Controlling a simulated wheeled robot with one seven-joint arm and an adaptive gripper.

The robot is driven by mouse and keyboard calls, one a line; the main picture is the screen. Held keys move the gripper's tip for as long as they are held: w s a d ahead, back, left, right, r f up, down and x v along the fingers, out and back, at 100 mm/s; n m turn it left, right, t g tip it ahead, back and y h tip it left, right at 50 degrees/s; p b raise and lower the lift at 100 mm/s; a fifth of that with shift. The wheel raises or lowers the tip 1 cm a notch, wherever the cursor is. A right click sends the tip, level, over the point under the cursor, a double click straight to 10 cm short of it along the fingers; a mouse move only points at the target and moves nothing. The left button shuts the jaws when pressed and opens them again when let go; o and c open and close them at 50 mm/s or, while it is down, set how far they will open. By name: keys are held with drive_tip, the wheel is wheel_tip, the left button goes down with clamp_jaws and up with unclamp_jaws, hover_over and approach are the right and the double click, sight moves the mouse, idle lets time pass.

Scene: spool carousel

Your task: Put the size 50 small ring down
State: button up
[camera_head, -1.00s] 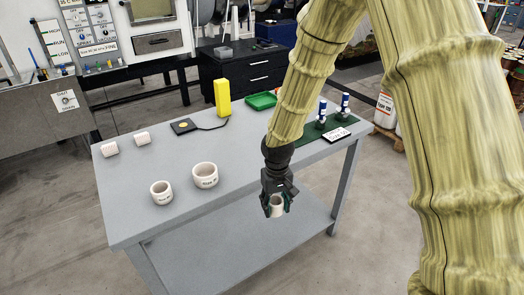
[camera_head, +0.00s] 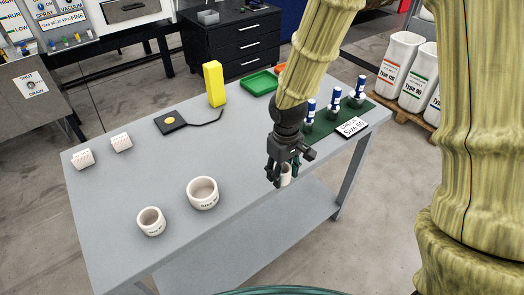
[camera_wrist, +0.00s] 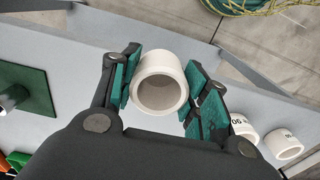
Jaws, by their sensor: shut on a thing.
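My gripper (camera_head: 280,176) is shut on a small white ring (camera_head: 286,174) near the table's front edge. In the wrist view the teal finger pads sit on both sides of the ring (camera_wrist: 160,63), its round opening facing the camera. Its lettering is not visible. The grey table (camera_head: 235,215) shows below it in the head view; I cannot tell whether the ring touches it. A smaller white ring (camera_head: 151,222) and a larger white ring (camera_head: 202,194) stand on the table to the left, their labels too small to read surely.
A green mat (camera_head: 320,130) with several blue-and-white upright pieces and a sign (camera_head: 351,127) lies right. A green tray (camera_head: 258,83), a yellow block (camera_head: 214,84), a black pad (camera_head: 171,122) and two small white blocks (camera_head: 122,142) stand behind.

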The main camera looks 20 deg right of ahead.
drive_tip(key=p, duration=0.4)
hover_over(263, 162)
drive_tip(key=shift+w+f, duration=0.1)
drive_tip(key=shift+f, duration=0.55)
drive_tip(key=shift+f+p, duration=0.95)
drive_tip(key=shift+f, duration=0.8)
drive_tip(key=shift+f, duration=0.15)
drive_tip(key=o, duration=1)
wheel_tip(263, 162, up, 12)
drive_tip(key=b, duration=0.4)
